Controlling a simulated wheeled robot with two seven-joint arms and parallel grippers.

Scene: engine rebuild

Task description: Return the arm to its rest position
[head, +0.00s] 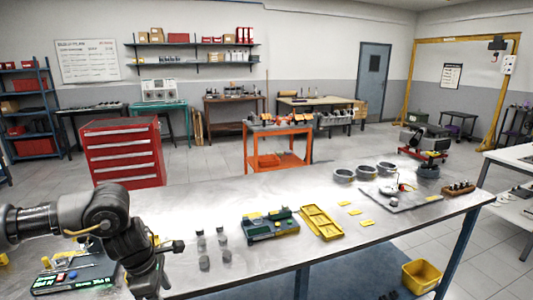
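My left arm (105,208) comes in from the left edge and bends downward over the near left part of the metal workbench (300,195). Its wrist end, with the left gripper (148,280), points down near the bottom edge. The fingers are dark and small, and I cannot make out whether they are apart or together. No held object can be made out there. My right arm and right gripper are not in view.
Grey rings (344,175) and a flat plate (400,196) lie farther right.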

